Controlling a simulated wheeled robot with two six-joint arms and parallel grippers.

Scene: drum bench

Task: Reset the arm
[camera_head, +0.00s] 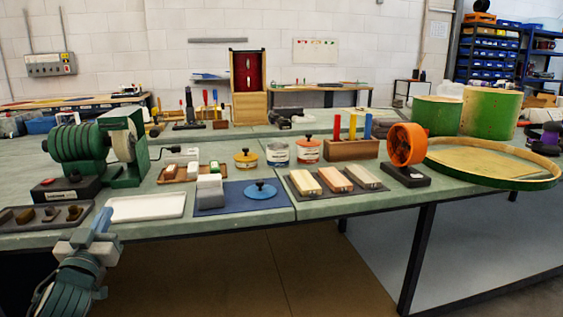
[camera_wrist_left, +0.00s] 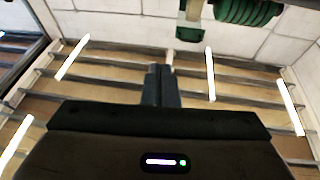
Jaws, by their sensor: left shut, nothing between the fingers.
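My left gripper (camera_head: 103,218) is at the lower left of the head view, in front of the table's near edge, with its fingers pointing up. In the left wrist view its fingers (camera_wrist_left: 160,78) are together, with nothing between them. A white tray (camera_head: 146,207) lies on the table just beyond the fingertips and to the right, and the gripper appears clear of it. My right gripper shows in neither view.
The green bench (camera_head: 330,217) carries a green machine (camera_head: 75,143) at left, a grey tray (camera_head: 20,222), a blue mat (camera_head: 212,205), a dark mat with sanding blocks (camera_head: 335,182), and green drum shells (camera_head: 493,113) at right. Floor in front is clear.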

